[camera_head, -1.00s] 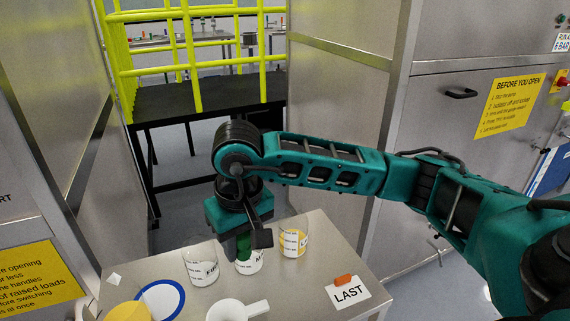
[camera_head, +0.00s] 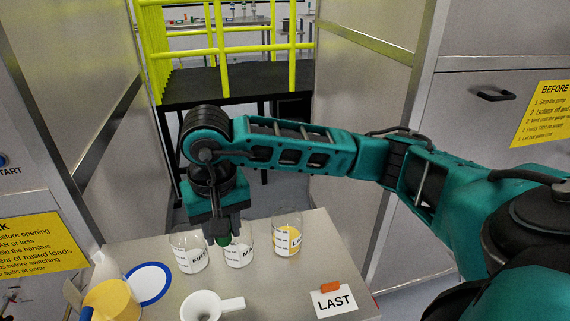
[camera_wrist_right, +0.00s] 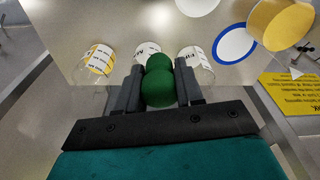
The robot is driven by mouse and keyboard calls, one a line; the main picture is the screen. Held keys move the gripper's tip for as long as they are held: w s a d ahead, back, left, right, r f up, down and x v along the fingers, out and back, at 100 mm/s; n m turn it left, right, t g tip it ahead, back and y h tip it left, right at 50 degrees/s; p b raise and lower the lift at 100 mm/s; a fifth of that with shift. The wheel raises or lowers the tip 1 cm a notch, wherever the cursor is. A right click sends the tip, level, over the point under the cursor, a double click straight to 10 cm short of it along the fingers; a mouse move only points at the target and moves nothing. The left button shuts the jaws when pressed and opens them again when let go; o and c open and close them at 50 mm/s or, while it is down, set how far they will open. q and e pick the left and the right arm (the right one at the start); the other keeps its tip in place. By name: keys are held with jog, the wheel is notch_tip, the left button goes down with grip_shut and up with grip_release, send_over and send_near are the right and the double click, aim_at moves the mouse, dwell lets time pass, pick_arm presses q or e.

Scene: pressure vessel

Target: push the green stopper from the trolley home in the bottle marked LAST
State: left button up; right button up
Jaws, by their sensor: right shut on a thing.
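My right gripper (camera_head: 222,238) is shut on a green stopper (camera_head: 224,240), which also shows as a rounded, two-lobed piece between the fingers in the right wrist view (camera_wrist_right: 158,86). In the head view the stopper overlaps the gap between the bottle marked FIRST (camera_head: 190,255) and the middle bottle (camera_head: 239,256), whose label starts MA. The bottle whose label starts LA (camera_head: 287,238) stands upright to their right, with yellow contents. It also shows at the left in the wrist view (camera_wrist_right: 99,60). The stopper is apart from this bottle; its height is hard to judge. My left gripper is not in view.
The steel trolley top (camera_head: 265,285) also holds a card marked LAST (camera_head: 334,300) with an orange piece (camera_head: 330,287), a white funnel (camera_head: 207,305), a blue-rimmed white disc (camera_head: 147,284) and a yellow round thing (camera_head: 112,300). Metal cabinets stand both sides.

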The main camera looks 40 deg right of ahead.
jog(key=m, duration=0.2)
jog(key=d+m, duration=0.1)
jog(key=shift+w+d+r+m, duration=0.1)
jog(key=shift+w+m, duration=0.1)
jog(key=shift+m, duration=0.2)
pick_arm(q)
jog(key=shift+s+d+f, duration=0.1)
jog(key=shift+s+f, duration=0.2)
pick_arm(e)
jog(key=d+r+n+y, duration=0.1)
jog(key=d+r+n, duration=0.1)
jog(key=d+n, duration=0.5)
jog(key=w+d+r+n+g, duration=0.1)
jog(key=d+r+n, duration=0.1)
jog(key=d+n, duration=0.6)
jog(key=n, duration=0.7)
jog(key=shift+r+n+y, duration=0.15)
jog(key=shift+n+y, duration=0.15)
jog(key=shift+y, duration=0.1)
